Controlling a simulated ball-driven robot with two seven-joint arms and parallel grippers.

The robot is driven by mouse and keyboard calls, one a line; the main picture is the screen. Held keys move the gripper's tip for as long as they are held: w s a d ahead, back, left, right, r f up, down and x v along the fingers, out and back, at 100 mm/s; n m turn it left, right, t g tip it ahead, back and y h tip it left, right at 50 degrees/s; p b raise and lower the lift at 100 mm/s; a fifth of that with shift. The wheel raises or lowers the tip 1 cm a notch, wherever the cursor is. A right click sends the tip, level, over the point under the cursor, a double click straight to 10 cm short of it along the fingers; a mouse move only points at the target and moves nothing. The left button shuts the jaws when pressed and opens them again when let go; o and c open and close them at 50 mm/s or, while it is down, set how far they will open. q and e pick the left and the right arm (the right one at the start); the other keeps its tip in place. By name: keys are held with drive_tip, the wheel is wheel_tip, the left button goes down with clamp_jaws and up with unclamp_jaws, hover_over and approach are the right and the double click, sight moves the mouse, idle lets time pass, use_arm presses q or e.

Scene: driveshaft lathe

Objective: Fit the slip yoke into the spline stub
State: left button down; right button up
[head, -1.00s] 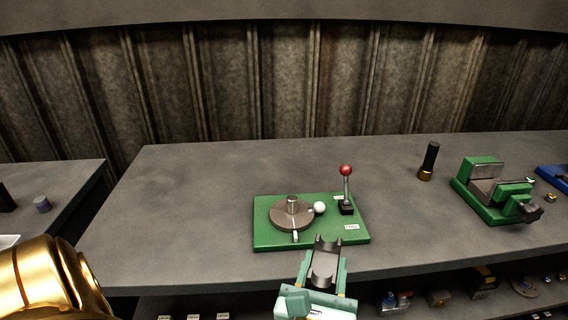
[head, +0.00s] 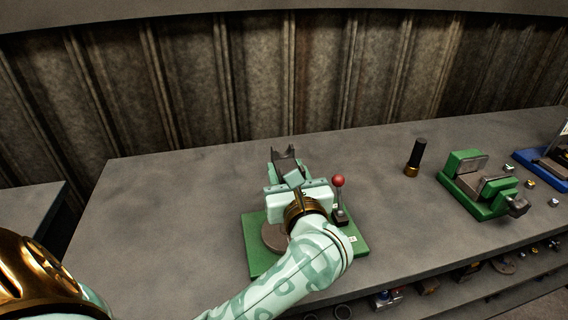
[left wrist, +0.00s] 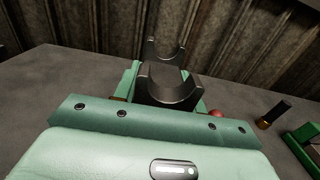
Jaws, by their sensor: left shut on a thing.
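My left gripper (head: 288,176) is shut on the dark grey slip yoke (head: 284,156) and holds it above the green fixture (head: 255,243). In the left wrist view the yoke (left wrist: 168,84) shows its forked, U-shaped end pointing away from me, between the green fingers. The spline stub is hidden behind my left gripper and forearm in the head view; only part of the round grey disc (head: 273,238) on the fixture shows. I cannot tell how far the yoke is from the stub. My right gripper is not in view.
A lever with a red knob (head: 338,181) stands at the fixture's right, close to my left gripper. A black and brass cylinder (head: 415,158) and a green vise (head: 475,186) stand farther right. The bench (head: 160,205) is clear on the left.

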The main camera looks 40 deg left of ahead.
use_arm(q)
drive_tip(key=shift+s+r, duration=0.1)
drive_tip(key=shift+s, duration=0.05)
drive_tip(key=shift+a, duration=0.1)
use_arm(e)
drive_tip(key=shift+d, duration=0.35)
use_arm(q)
drive_tip(key=shift+f, duration=0.35)
drive_tip(key=shift+f+b, duration=0.3)
drive_tip(key=shift+b, duration=0.1)
wheel_tip(320, 180, down, 2)
drive_tip(key=shift+f+b, duration=0.25)
drive_tip(key=shift+b, duration=0.65)
drive_tip(key=shift+f+b, duration=0.8)
drive_tip(key=shift+f, duration=0.25)
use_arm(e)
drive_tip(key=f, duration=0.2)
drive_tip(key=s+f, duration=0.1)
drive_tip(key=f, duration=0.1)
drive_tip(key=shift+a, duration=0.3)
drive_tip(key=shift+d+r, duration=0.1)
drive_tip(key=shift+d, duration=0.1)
use_arm(q)
drive_tip(key=shift+s, duration=0.1)
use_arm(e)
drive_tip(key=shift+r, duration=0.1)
